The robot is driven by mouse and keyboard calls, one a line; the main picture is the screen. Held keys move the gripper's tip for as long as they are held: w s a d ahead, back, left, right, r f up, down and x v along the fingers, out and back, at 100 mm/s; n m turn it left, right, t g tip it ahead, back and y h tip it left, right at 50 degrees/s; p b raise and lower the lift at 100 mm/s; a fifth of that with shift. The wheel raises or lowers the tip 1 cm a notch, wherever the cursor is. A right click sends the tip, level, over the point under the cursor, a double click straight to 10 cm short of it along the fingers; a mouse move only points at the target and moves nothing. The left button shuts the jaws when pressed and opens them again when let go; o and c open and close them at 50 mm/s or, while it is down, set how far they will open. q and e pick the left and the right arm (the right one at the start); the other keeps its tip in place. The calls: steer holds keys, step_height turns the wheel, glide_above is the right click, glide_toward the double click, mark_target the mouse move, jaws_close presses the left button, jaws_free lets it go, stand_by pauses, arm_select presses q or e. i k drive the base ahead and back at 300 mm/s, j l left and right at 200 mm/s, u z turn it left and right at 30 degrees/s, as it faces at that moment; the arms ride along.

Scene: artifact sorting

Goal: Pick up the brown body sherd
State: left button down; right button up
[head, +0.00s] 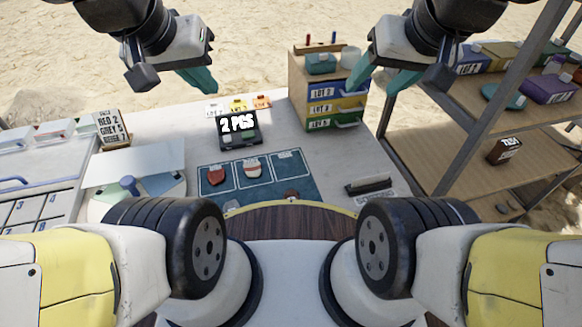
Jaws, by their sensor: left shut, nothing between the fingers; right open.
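My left gripper (203,83) is shut and empty, raised above the table's far left. My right gripper (382,84) is open and empty, raised right of the drawer unit. Neither touches a sherd.
A black scale (240,140) reading "2 PGS" stands behind the mat. A drawer unit (322,95) stands at the back, a shelf rack (478,145) at the right. A dark brush-like object (369,184) lies right of the mat. A label block (111,130) stands left.

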mark_target(292, 194)
steer(key=k+j, duration=0.2)
steer(key=j, duration=0.15)
steer(key=k+j+z, duration=0.1)
steer(key=j, duration=0.25)
steer(key=k+j, duration=0.25)
steer(key=j+z, duration=0.05)
steer(key=j, duration=0.05)
